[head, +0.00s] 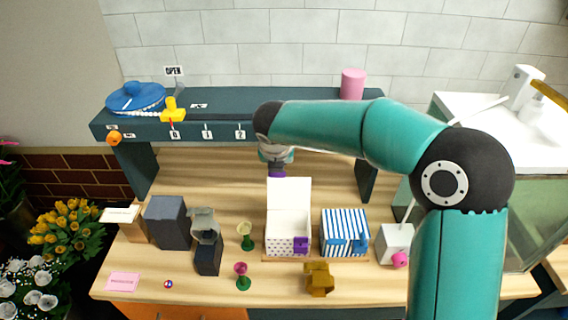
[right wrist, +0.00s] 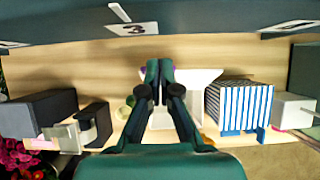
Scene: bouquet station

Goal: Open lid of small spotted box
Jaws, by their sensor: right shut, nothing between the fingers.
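The small spotted box (head: 287,246) stands on the wooden table in the head view, white with dark spots and a purple clasp (head: 301,243) on its front. Its lid (head: 290,195) stands raised at the back, so the white inside shows. My right gripper (head: 276,162) is behind and above the lid's top edge, partly hidden by my own arm. A purple piece (head: 277,173) shows just below it. In the right wrist view my right gripper (right wrist: 159,68) is shut and empty, beside the white lid (right wrist: 196,78). My left gripper is in neither view.
A blue-striped box (head: 345,232) stands right of the spotted box, then a white box with a pink knob (head: 399,259). Two goblets (head: 246,238) and dark boxes (head: 168,222) stand left. A gold object (head: 319,279) is in front. A dark shelf (head: 225,125) spans behind.

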